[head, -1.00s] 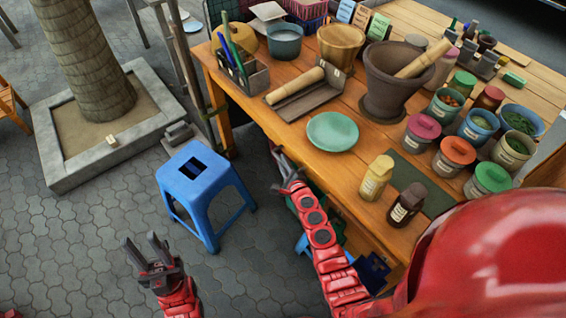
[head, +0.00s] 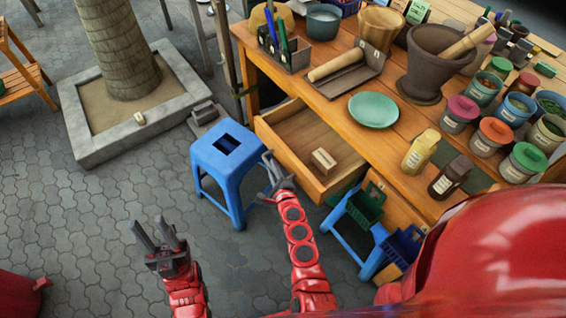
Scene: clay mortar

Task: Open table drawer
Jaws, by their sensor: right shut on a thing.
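The wooden table drawer (head: 299,132) is pulled well out from under the table top, and its inside shows. A small light wooden block (head: 323,161) lies in it. My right gripper (head: 269,172) is at the outside of the drawer's front panel, shut on the drawer's handle, which the fingers mostly hide. My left gripper (head: 158,233) is open and empty above the paving, left of my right arm.
A blue stool (head: 226,150) stands close to the drawer's left front and my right gripper. Green (head: 366,207) and blue (head: 404,247) baskets are right of the drawer. The table top (head: 340,100) holds a green plate (head: 373,110), a mortar (head: 432,65) and several jars.

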